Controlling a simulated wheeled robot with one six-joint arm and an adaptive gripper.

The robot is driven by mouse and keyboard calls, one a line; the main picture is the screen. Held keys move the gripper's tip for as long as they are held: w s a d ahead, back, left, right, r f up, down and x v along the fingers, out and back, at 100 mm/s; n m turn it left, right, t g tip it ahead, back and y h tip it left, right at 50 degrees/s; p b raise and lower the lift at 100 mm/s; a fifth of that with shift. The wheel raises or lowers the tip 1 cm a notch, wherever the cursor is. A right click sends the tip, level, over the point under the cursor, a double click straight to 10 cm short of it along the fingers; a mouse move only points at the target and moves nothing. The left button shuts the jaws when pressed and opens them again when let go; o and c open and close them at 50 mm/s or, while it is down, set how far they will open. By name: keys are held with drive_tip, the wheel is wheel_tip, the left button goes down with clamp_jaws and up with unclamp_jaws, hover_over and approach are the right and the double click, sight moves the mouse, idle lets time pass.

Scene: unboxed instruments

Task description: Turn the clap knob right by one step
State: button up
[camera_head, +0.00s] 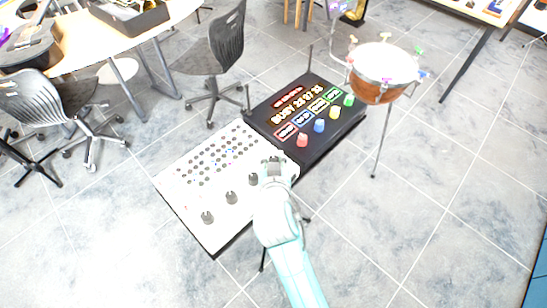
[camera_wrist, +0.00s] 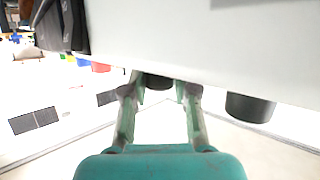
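A white panel (camera_head: 215,235) with a row of black knobs stands on a stand in the middle of the head view. I cannot read which knob is the clap knob. My gripper (camera_head: 274,168) is at the upper-right end of this row. In the wrist view my gripper (camera_wrist: 160,92) has its two fingers spread, with a black knob (camera_wrist: 158,82) showing between their tips and gaps on both sides. Another black knob (camera_wrist: 250,107) is to the right. Other black knobs of the row are the nearest one (camera_head: 207,217), a middle one (camera_head: 231,197) and one beside my gripper (camera_head: 253,179).
A black unit (camera_head: 262,118) with a lit display and red (camera_head: 302,140), blue (camera_head: 319,126), yellow and green knobs adjoins the white panel. A drum (camera_head: 383,68) on a stand is to the right. Office chairs (camera_head: 215,55) and a desk are at upper left. Open floor lies right.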

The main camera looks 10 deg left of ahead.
drive_tip(key=o, duration=0.3)
drive_tip(key=shift+s, duration=0.1)
drive_tip(key=v, duration=1.1)
drive_tip(key=shift+s+r, duration=0.2)
drive_tip(key=shift+s, duration=0.15)
drive_tip(key=s+d+f+n, duration=0.1)
drive_tip(key=s+d+f, duration=0.9)
drive_tip(key=d, duration=0.3)
drive_tip(key=s+d+r+m, duration=0.1)
drive_tip(key=s+d, duration=0.2)
drive_tip(key=s, duration=0.3)
drive_tip(key=s+d+r+m+t+h, duration=0.1)
drive_tip(key=s+d, duration=0.2)
drive_tip(key=s, duration=0.3)
drive_tip(key=s+d+r+m+h, duration=0.1)
drive_tip(key=s+d+r, duration=0.1)
drive_tip(key=s, duration=0.5)
drive_tip(key=shift+d+r, duration=0.1)
drive_tip(key=shift+d, duration=0.45)
